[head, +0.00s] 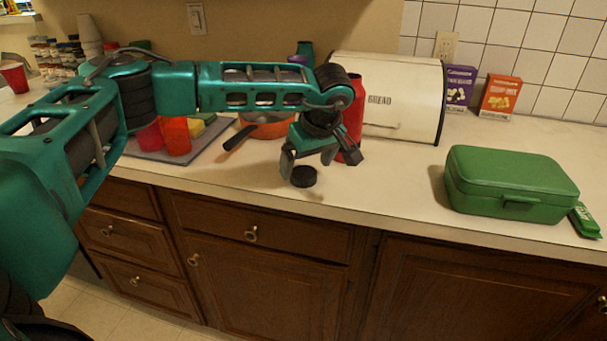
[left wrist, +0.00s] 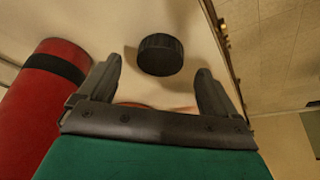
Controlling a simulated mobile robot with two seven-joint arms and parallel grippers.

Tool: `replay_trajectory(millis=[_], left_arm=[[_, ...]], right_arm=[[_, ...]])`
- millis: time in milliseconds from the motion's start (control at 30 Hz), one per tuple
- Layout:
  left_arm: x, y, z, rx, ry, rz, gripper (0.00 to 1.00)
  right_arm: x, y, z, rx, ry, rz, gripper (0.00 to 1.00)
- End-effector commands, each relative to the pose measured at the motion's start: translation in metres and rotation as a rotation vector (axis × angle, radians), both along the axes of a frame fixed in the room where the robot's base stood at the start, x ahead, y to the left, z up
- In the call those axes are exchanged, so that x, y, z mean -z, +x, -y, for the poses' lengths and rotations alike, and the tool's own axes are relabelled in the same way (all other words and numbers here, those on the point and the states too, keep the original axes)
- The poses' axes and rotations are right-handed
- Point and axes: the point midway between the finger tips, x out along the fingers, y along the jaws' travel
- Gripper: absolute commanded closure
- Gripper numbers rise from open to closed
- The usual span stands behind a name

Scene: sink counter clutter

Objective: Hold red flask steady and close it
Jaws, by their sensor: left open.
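The red flask (head: 354,108) stands on the counter behind my left gripper, partly hidden by my left arm. In the left wrist view the red flask (left wrist: 42,105), with a black band, is at the left, outside the fingers. A round black lid (head: 304,176) lies on the counter near its front edge, apart from the flask. The lid also shows in the left wrist view (left wrist: 160,55), ahead of the space between the fingertips. My left gripper (head: 318,166) is open and empty above the lid. My right gripper is not in view.
A green lunch box (head: 512,184) and a green packet (head: 585,221) are at the right. A white bread box (head: 390,95) stands behind the flask. An orange pan (head: 266,126) and red cups (head: 176,136) are to the left. The counter between flask and lunch box is clear.

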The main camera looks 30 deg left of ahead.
Motion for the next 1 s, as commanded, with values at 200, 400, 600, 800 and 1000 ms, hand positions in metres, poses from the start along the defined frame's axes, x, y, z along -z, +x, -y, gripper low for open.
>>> replay_trajectory(millis=[200,400,600,800,1000], left_arm=[[0.022,0.003,-0.008,-0.001,0.001,0.001,0.08],[0.023,0.004,-0.008,-0.001,0.000,0.002,0.08],[0.023,0.004,-0.008,-0.001,0.000,0.002,0.12],[0.023,0.004,-0.008,-0.001,0.000,0.002,0.31],[0.023,0.004,-0.008,-0.001,0.000,0.002,0.50]], right_arm=[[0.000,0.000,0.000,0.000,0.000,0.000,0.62],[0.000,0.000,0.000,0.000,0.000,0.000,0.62],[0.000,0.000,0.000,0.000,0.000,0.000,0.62],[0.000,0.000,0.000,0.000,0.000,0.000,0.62],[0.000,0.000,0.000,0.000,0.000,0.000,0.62]])
